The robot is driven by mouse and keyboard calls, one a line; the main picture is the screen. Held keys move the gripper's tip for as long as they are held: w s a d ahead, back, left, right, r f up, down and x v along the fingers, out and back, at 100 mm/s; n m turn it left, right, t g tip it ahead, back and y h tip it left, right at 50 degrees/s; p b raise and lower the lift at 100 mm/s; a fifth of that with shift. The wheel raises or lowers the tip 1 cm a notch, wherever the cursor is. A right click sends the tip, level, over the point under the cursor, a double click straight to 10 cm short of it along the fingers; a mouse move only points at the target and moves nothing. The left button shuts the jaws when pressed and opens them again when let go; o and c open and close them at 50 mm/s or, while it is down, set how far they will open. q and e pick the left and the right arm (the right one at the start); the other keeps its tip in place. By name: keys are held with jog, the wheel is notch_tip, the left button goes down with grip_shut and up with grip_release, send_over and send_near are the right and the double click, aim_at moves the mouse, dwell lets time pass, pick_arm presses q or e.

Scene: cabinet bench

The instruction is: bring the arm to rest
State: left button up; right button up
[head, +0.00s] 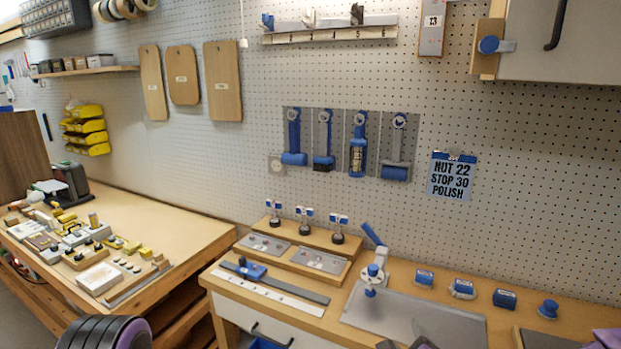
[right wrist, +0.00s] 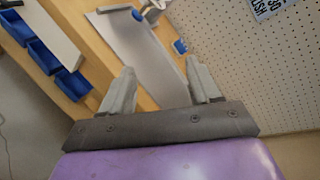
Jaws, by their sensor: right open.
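My right gripper (head: 406,343) shows only by its grey fingertips at the bottom edge of the head view, in front of the grey metal plate (head: 400,312) on the bench. In the right wrist view the two fingers of this gripper (right wrist: 160,66) stand wide apart with nothing between them. The bench top and the grey plate (right wrist: 150,60) lie beyond the fingertips. A dark ribbed part with purple, at the lower left of the head view, looks like my left arm. My left gripper is not in view.
A blue-and-white clamp-like device (head: 373,274) stands at the plate's back left. Several blue-topped blocks sit along the bench's back. Blue bins (right wrist: 72,84) show in an open drawer at the bench front. A second bench (head: 170,225) with many small parts stands left.

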jog(key=s+d+f+n+g+b, duration=0.1)
jog(key=s+f+n+g, duration=0.1)
jog(key=s+f+n, duration=0.4)
jog(key=s+f+n+g+y, duration=0.1)
jog(key=s+f+n+g, duration=0.15)
jog(key=f, duration=0.65)
jog(key=s+d+f+n+g+b, duration=0.1)
jog(key=s+f+n+g, duration=0.1)
jog(key=s+f+n, duration=0.4)
jog(key=s+d+f+n+g+h+b, duration=0.1)
jog(key=s+d+f+n+g, duration=0.1)
jog(key=s+d+f, duration=0.2)
jog(key=s+d+f+n+g+h, duration=0.1)
jog(key=s+d+f, duration=0.4)
jog(key=s, duration=0.6)
notch_tip(320, 180, down, 2)
jog(key=shift+f+n+g+b, duration=0.1)
jog(key=shift+n+g+b, duration=0.3)
jog(key=shift+n+g, duration=0.55)
dwell(2.5)
